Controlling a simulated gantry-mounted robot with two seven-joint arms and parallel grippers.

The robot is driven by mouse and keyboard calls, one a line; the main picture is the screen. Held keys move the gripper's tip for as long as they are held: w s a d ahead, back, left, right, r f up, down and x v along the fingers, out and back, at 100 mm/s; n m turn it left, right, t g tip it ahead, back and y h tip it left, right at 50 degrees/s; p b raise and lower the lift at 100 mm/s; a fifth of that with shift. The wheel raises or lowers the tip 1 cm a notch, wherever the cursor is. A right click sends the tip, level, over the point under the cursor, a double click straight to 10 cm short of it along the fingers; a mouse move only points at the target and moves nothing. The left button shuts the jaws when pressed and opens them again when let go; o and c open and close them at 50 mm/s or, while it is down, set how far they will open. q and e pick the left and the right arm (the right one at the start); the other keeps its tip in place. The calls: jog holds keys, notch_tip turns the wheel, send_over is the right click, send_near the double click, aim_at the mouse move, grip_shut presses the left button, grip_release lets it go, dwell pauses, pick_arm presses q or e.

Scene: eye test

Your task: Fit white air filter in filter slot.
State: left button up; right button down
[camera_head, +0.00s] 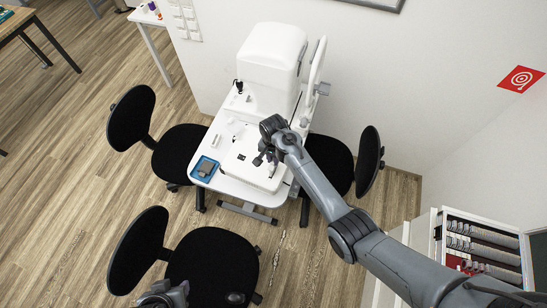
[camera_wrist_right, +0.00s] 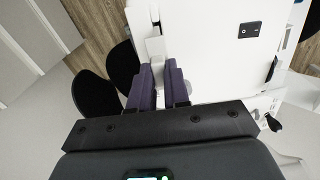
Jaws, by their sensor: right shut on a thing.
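My right gripper (camera_head: 262,158) is over the front part of the white eye test machine (camera_head: 272,52). In the right wrist view its two purple fingers (camera_wrist_right: 160,68) are shut on a small white block, which looks like the white air filter (camera_wrist_right: 155,47). The filter is at the fingertips, by the edge of the machine's white base (camera_wrist_right: 205,60). I cannot tell whether it touches the base. The filter slot cannot be made out in either view. My left gripper (camera_head: 165,294) is at the bottom edge of the head view, partly cut off; its fingers are unclear.
The machine stands on a white table (camera_head: 226,188). A blue tray (camera_head: 196,172) with a grey item lies at its front left corner. A black switch (camera_wrist_right: 249,29) is on the base. Black chairs (camera_head: 182,150) surround the table. A drawer unit (camera_head: 437,232) is at the right.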

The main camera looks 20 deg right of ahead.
aim_at(273, 166)
jog(key=shift+p, duration=0.3)
dwell(0.5)
jog(key=shift+f+b, duration=0.3)
jog(key=shift+f, duration=0.2)
jog(key=shift+f+b, duration=0.55)
jog(key=shift+f, duration=0.35)
jog(key=shift+f+b, duration=0.55)
jog(key=shift+f, duration=0.3)
jog(key=shift+f+b, duration=0.65)
jog(key=shift+f, duration=0.4)
jog(key=shift+f, duration=0.2)
jog(key=c, duration=1)
grip_release()
